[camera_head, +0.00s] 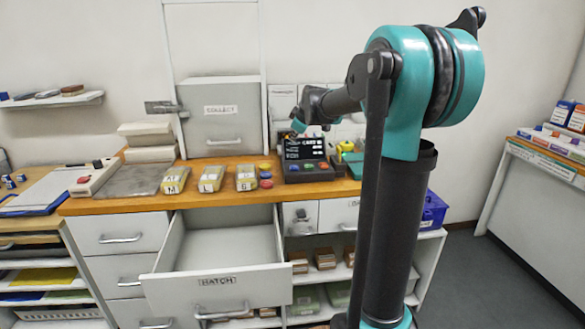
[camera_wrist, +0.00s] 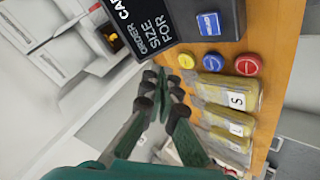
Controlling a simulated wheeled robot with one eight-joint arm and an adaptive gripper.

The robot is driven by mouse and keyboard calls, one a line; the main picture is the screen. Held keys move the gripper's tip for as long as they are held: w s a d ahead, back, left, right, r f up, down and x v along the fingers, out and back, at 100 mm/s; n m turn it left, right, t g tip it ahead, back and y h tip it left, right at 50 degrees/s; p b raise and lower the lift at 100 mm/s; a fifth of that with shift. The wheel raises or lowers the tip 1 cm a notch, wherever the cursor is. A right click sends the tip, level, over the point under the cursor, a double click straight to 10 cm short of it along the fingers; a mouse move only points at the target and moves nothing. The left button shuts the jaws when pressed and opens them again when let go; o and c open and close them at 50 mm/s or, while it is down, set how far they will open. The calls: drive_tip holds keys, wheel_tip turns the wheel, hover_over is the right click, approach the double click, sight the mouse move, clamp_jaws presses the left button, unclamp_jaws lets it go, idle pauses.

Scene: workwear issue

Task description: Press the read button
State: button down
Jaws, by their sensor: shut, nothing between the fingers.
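I cannot tell from labels which button is the read button. My gripper (camera_wrist: 160,84) is shut and empty, above the counter near the reader and apart from the buttons.
Yellow, blue and red discs (camera_wrist: 210,62) lie beside the reader. Several labelled pouches (camera_head: 210,180) lie further left. The grey collect box (camera_head: 222,128) stands behind them. The hatch drawer (camera_head: 217,285) is pulled open below the counter.

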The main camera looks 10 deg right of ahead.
sight(294, 167)
drive_tip(key=shift+f, duration=4.4)
drive_tip(key=shift+f, duration=0.1)
drive_tip(key=shift+f, duration=0.3)
drive_tip(key=shift+f, duration=0.5)
drive_tip(key=shift+r, duration=0.9)
drive_tip(key=shift+r, duration=0.1)
drive_tip(key=shift+r, duration=2.45)
